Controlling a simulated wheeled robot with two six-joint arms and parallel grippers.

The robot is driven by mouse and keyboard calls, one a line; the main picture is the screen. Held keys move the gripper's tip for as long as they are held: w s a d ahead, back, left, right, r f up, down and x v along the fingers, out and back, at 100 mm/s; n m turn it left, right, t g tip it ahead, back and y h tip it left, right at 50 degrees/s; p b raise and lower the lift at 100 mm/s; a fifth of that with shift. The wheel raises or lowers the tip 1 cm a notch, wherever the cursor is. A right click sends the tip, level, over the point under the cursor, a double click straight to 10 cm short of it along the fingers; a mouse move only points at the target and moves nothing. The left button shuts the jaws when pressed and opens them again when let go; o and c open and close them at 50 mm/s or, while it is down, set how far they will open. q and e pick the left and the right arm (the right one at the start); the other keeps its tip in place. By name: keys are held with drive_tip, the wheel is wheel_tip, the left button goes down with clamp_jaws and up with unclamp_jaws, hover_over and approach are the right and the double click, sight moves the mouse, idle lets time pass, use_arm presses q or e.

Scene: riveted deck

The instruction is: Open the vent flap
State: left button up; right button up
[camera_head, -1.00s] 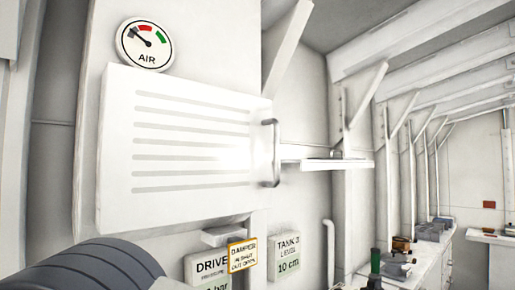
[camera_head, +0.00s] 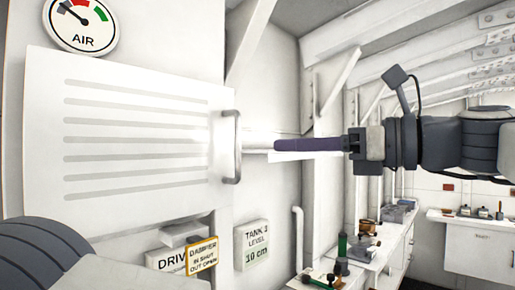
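The vent flap (camera_head: 140,140) is a white panel with several grey horizontal slots, on the wall at the left of the head view. Its grey upright bar handle (camera_head: 234,147) is at its right edge. I cannot tell whether the flap stands slightly off the wall. My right gripper (camera_head: 278,146) comes in from the right with its long dark purple fingers pointing left at the handle. The tips appear a short gap to the right of the handle. The fingers overlap edge-on, so their opening is hidden. My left gripper is not in view.
An AIR gauge (camera_head: 80,24) is above the flap. Below hang a yellow-edged DAMPER sign (camera_head: 202,256) and a TANK level sign (camera_head: 251,245). A white pipe (camera_head: 299,238) runs down the wall. A bench with tools (camera_head: 372,245) stands at the right. The space before the flap looks clear.

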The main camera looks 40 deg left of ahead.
drive_tip(key=r+p, duration=0.1)
drive_tip(key=p, duration=0.3)
hover_over(238, 179)
drive_tip(key=shift+w+a, duration=0.2)
drive_tip(key=shift+c, duration=0.4)
clamp_jaws()
idle(0.9)
